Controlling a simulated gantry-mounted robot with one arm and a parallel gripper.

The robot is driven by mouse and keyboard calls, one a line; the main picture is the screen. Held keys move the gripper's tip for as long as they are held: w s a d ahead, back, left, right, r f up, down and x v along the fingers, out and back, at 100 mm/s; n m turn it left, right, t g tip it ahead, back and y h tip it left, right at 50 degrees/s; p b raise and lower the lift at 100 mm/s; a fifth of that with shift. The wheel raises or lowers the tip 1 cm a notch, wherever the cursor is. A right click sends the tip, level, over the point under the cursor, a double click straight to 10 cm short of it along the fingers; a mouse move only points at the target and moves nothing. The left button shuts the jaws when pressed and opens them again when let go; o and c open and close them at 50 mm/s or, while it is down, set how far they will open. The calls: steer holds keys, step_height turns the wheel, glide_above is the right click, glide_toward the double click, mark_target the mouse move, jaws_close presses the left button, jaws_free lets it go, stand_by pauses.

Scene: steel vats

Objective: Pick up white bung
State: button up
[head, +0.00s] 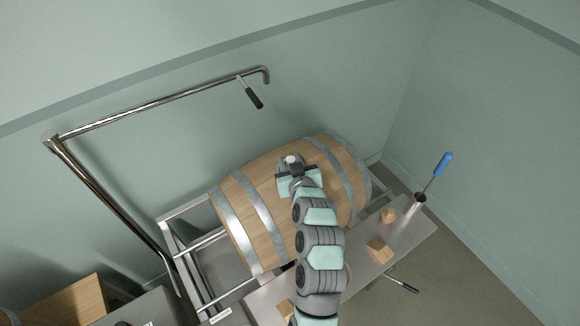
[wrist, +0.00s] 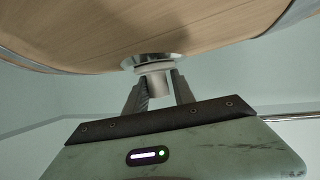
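The white bung (head: 291,159) shows as a small pale round top on the upper side of the wooden barrel (head: 262,190). In the wrist view the bung (wrist: 157,80) is a short pale cylinder at a shiny metal ring on the barrel. My gripper (head: 291,163) is at the bung, and its two dark fingers (wrist: 160,88) stand on either side of it. The fingers are apart, with the bung between them. I cannot tell whether they press on it. My arm hides part of the barrel.
The barrel lies in a metal rack (head: 190,240). A bent steel pipe (head: 150,105) with a black-handled lever stands behind. A steel bench (head: 345,240) at the front holds wooden blocks (head: 379,251) and a metal cup (head: 419,203) with a blue-handled tool (head: 443,165).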

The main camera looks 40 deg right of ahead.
steer(key=shift+f, duration=0.15)
jaws_close()
